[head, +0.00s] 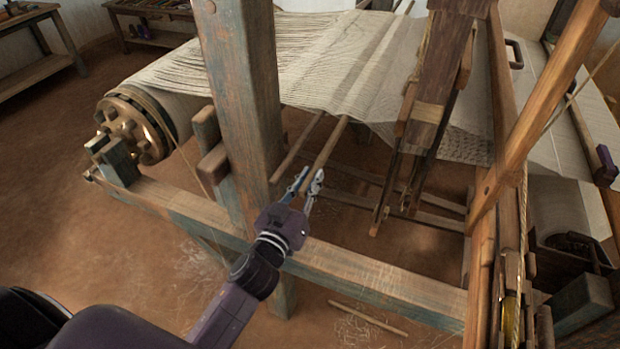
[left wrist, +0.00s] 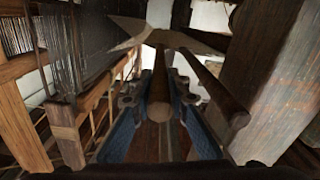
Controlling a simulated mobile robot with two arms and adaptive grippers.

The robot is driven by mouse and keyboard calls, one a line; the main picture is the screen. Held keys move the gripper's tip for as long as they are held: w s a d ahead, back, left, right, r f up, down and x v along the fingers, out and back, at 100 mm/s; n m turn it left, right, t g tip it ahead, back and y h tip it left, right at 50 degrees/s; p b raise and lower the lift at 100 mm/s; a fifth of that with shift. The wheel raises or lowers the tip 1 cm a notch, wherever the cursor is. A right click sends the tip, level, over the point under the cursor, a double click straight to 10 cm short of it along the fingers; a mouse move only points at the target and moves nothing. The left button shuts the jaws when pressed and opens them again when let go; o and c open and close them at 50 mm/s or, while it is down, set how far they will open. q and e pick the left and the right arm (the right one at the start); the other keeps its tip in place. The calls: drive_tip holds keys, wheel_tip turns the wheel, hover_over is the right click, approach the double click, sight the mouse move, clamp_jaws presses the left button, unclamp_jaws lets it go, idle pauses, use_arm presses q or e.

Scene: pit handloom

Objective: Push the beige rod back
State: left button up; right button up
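The beige rod (head: 328,145) is a thin wooden stick that sticks out toward me from under the warp threads. Its near end lies at my left gripper (head: 308,184). In the left wrist view the round near end of the rod (left wrist: 160,112) sits between the two blue-grey fingers of my left gripper (left wrist: 159,95). The fingers are apart, with gaps visible on both sides of the rod. A second, darker rod (head: 296,149) runs beside it on the left; it also shows at the right in the wrist view (left wrist: 217,86). My right gripper is out of view.
A thick loom post (head: 240,90) stands just left of the gripper. The loom's low front beam (head: 375,280) crosses beneath my left arm. Hanging wooden bars (head: 408,135) stand to the right. A toothed warp roller (head: 135,125) is at the left.

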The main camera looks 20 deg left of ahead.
use_arm(q)
clamp_jaws()
drive_tip(key=a, duration=0.2)
drive_tip(key=shift+w+a+p, duration=0.1)
drive_tip(key=shift+a+p, duration=0.25)
drive_tip(key=o, duration=0.6)
unclamp_jaws()
